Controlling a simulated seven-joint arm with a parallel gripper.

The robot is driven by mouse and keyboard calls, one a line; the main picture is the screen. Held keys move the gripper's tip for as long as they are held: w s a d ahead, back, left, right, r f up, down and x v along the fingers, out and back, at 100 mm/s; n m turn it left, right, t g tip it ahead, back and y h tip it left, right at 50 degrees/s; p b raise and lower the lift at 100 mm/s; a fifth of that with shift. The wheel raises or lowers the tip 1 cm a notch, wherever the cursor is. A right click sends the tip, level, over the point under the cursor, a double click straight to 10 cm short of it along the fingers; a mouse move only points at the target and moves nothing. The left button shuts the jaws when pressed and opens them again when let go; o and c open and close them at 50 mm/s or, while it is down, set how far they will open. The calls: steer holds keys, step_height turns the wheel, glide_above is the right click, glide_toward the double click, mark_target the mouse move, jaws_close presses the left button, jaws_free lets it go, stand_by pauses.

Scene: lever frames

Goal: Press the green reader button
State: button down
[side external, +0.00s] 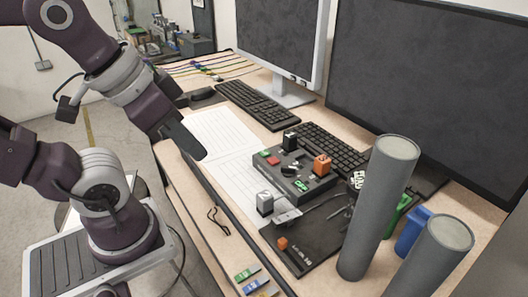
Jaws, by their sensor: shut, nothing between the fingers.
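A dark grey reader box (287,174) lies on the desk in front of the keyboards. A small green button (264,153) sits at its far left corner, beside a red button (273,160). Another small green patch (300,185) shows on the near right part of the box; I cannot tell which green one is the reader button. My gripper (201,156) is shut and empty, above white paper at the left of the box. It is apart from the box and both green spots.
Two tall grey cylinders (378,210) rise at the right front. Monitors and keyboards (258,105) line the back. White paper (222,132) lies flat at the left.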

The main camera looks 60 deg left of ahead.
stand_by(0.4)
steer(key=w+a+r+m+t+y, duration=0.1)
steer(key=w+a+r+t+y, duration=0.25)
steer(key=w+a, duration=0.7)
steer(key=m+h, duration=0.7)
steer(key=m, duration=0.6)
glide_above(261, 153)
step_height(261, 153, down, 10)
steer(key=r, duration=0.1)
steer(key=shift+a+f+g, duration=0.15)
steer(key=shift+f+g, duration=0.05)
steer(key=shift+g, duration=0.15)
steer(key=shift+f, duration=4.4)
